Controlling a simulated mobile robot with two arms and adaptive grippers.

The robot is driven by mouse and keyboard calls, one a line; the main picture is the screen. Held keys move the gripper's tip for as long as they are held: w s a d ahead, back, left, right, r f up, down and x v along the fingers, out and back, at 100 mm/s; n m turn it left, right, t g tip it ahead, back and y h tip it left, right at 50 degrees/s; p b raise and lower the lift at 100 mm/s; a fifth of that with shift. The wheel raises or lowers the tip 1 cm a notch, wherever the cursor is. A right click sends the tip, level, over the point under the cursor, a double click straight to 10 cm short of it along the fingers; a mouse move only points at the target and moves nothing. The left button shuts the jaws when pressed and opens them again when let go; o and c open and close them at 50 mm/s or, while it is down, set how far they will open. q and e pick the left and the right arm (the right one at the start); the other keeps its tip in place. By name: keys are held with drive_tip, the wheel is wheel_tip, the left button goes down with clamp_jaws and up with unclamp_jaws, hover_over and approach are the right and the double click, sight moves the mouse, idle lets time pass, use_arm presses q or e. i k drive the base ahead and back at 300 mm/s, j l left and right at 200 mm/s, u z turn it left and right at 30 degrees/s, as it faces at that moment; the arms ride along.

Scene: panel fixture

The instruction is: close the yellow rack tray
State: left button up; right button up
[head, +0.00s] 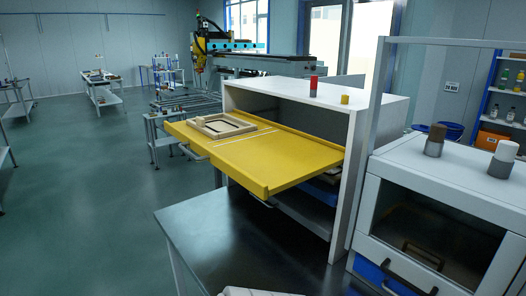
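The yellow rack tray (280,160) is pulled out of the white rack (346,185). It sticks out well past the open front, toward the left. A pale wooden frame (247,127) lies flat on its outer left part. White lines cross the tray's middle. The tray's inner end is hidden inside the rack. Neither of my grippers shows in the head view.
A dark table (245,230) carries the rack. A grey cabinet (455,190) with a dark window stands at right. Open floor lies left.

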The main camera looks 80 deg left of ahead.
sight(270, 160)
drive_tip(key=u, duration=3.1)
